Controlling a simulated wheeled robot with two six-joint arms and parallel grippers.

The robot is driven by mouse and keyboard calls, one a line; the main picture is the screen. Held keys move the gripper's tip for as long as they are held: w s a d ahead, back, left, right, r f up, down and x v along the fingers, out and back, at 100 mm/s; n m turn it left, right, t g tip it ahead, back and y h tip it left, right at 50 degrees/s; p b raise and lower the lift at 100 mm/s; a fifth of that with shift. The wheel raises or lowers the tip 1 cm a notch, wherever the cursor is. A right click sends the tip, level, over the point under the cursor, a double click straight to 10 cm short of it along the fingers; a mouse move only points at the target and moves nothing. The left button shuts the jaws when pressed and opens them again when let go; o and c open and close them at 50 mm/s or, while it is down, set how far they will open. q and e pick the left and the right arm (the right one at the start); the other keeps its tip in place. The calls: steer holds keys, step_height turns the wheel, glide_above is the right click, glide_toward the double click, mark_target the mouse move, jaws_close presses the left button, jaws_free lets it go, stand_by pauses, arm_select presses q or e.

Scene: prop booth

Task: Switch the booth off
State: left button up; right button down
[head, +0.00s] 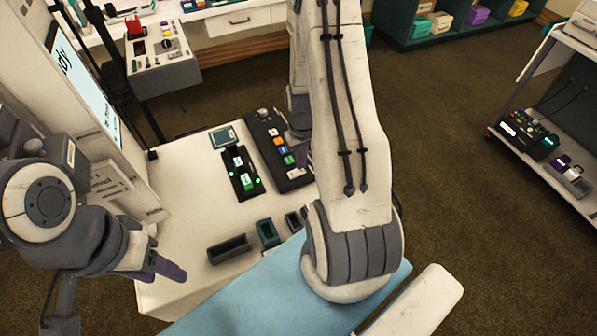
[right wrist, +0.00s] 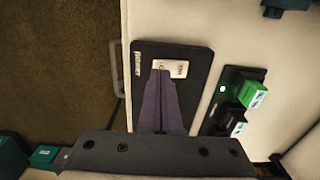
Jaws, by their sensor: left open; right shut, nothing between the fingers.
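The dark control panel (head: 266,134) lies on the white table, with a row of coloured buttons. In the right wrist view, this panel (right wrist: 200,60) has a "power" label and a white rocker switch (right wrist: 178,68) with small lettering, not readable enough to tell its state. My right gripper (right wrist: 161,74) is shut and empty, its tips over or against the switch's near edge; contact is unclear. It hides the rest of the panel. In the head view, my right arm covers most of this gripper. My left gripper (head: 172,268) is open and empty over the table's left front.
A black module (head: 239,160) with white and green blocks and lit green lights sits beside the panel. Small dark trays (head: 229,249) and a teal box (head: 267,232) stand at the front. A lit screen (head: 85,92) is at left. Brown carpet lies right of the table.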

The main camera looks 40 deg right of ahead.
steer(key=shift+f+b, duration=0.65)
steer(key=shift+f, duration=0.25)
stand_by(0.3)
step_height(320, 180, up, 7)
steer(key=p, duration=0.6)
steer(key=shift+r, duration=0.1)
stand_by(0.4)
